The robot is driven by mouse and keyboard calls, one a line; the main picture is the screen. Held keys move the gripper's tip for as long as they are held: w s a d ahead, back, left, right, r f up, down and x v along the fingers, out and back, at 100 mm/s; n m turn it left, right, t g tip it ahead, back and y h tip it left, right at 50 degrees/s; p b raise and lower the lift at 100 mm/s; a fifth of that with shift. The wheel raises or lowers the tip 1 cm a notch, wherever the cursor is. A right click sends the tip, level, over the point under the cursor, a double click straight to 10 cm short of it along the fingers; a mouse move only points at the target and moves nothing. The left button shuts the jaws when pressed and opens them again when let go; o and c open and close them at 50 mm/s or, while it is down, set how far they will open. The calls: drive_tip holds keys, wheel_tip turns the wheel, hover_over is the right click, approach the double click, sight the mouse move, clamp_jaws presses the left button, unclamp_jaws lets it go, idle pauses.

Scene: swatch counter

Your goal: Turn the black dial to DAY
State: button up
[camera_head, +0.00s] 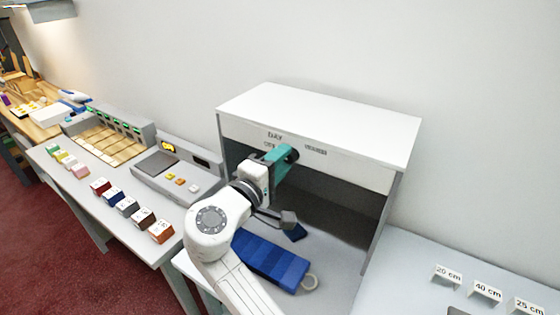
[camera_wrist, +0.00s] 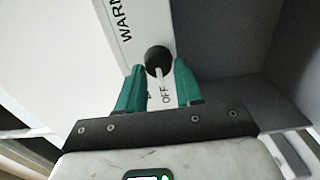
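The black dial (camera_wrist: 158,60) sits on the white front panel of the booth in the wrist view, with a pale pointer line toward the word OFF. WARM is printed at the upper left there. In the head view the panel (camera_head: 360,165) shows DAY above, OFF at the left and WARM at the right; my gripper hides the dial. My gripper (camera_wrist: 159,67) has its teal fingertips on either side of the dial, with visible gaps to it. It is open and also shows at the panel in the head view (camera_head: 285,158).
The white booth (camera_head: 320,115) is open at the front, with a blue striped swatch (camera_head: 268,260) on its floor below my arm. A grey device (camera_head: 178,175) with buttons and several coloured blocks stand to the left. Length-marked signs (camera_head: 487,290) stand on the right counter.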

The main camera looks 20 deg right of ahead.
drive_tip(key=c, duration=0.6)
drive_tip(key=shift+o, duration=0.2)
drive_tip(key=shift+f+m+b, duration=0.15)
drive_tip(key=shift+m+b, duration=0.15)
drive_tip(key=shift+b, duration=0.4)
drive_tip(key=shift+f+m+b, duration=0.1)
drive_tip(key=shift+m+b, duration=0.5)
drive_tip(key=shift+b, duration=0.45)
drive_tip(key=m+b, duration=0.3)
drive_tip(key=b, duration=0.1)
drive_tip(key=m+b, duration=0.3)
drive_tip(key=b, duration=0.1)
drive_tip(key=r+m+b, duration=0.1)
drive_tip(key=m+b, duration=0.2)
drive_tip(key=b, duration=0.1)
drive_tip(key=shift+s+d+b, duration=0.1)
drive_tip(key=shift+b, duration=0.2)
drive_tip(key=shift+m, duration=0.3)
